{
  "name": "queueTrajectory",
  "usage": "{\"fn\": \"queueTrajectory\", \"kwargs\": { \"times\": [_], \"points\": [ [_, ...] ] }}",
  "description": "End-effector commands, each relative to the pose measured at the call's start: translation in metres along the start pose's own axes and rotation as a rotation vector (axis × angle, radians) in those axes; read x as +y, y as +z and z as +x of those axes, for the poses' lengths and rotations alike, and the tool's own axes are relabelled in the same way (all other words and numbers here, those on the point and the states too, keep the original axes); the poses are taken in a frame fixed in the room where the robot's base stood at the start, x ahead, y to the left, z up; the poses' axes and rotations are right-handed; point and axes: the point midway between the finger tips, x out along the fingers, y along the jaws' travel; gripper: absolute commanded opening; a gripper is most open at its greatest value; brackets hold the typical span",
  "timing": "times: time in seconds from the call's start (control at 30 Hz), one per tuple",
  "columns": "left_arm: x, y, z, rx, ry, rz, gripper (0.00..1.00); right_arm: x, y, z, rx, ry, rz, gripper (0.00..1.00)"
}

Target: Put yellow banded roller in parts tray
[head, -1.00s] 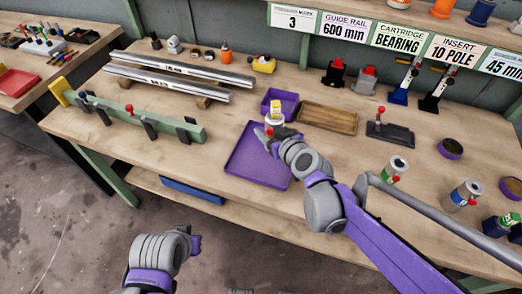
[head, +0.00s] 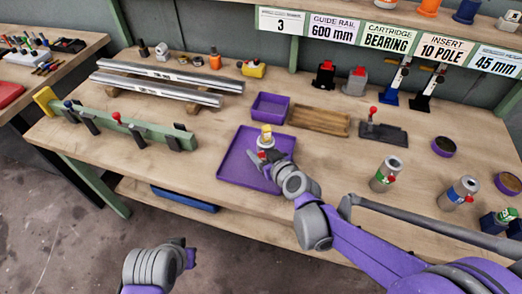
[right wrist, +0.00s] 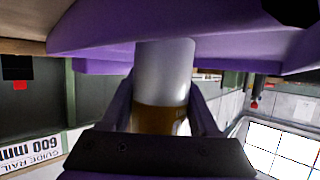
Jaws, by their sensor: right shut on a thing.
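The yellow banded roller (head: 266,139) stands roughly upright in my right gripper (head: 263,158), its yellow end up in the head view. In the right wrist view the roller (right wrist: 165,75) shows a silver body and an amber band between the two fingers (right wrist: 160,112). The large purple tray (head: 232,168) lies below the roller, which appears within the tray's back part. Purple surface fills the top of the wrist view, close to the roller's silver end; I cannot tell whether they touch. My left gripper (head: 188,255) is low, off the bench; its jaw opening is unclear.
A smaller purple bin (head: 268,107) and a wooden tray (head: 320,121) sit just behind. Metal rails (head: 160,88) and a green fixture (head: 150,130) lie to the left. Canisters (head: 387,174) stand to the right. The large tray's front part looks empty.

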Motion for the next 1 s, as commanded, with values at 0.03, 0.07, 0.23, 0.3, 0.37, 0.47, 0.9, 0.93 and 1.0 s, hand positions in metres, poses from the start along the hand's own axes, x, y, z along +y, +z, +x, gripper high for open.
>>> {"fn": "queueTrajectory", "kwargs": {
  "times": [0.03,0.07,0.23,0.3,0.37,0.47,0.9,0.93,1.0],
  "points": [
    [0.0,0.0,0.001,0.0,0.0,0.0,0.0,0.0,0.001,0.001,0.0,0.0,0.0,0.67],
    [0.0,0.0,0.001,0.0,0.0,0.0,0.0,0.0,0.001,0.001,0.0,0.0,0.0,0.72],
    [0.0,0.0,0.0,0.0,0.0,0.0,0.0,0.0,0.0,0.0,0.0,0.0,0.0,0.91],
    [0.0,0.0,0.0,0.0,0.0,0.0,0.0,0.0,0.0,0.0,0.0,0.0,0.0,0.91],
    [0.0,0.0,0.0,0.0,0.0,0.0,0.0,0.0,0.0,0.0,0.0,0.0,0.0,0.91],
    [0.0,0.0,0.0,0.0,0.0,0.0,0.0,0.0,-0.001,0.0,0.0,0.0,0.0,0.91],
    [0.0,-0.007,-0.014,0.005,0.0,0.0,0.0,0.001,-0.004,-0.072,0.0,0.003,0.001,0.91],
    [0.0,-0.008,-0.015,0.005,0.0,0.0,0.0,0.001,-0.004,-0.078,0.001,0.003,0.001,0.91],
    [0.0,-0.009,-0.017,0.006,0.0,0.0,0.0,0.001,-0.004,-0.091,0.0,0.002,0.001,0.91]
  ]
}}
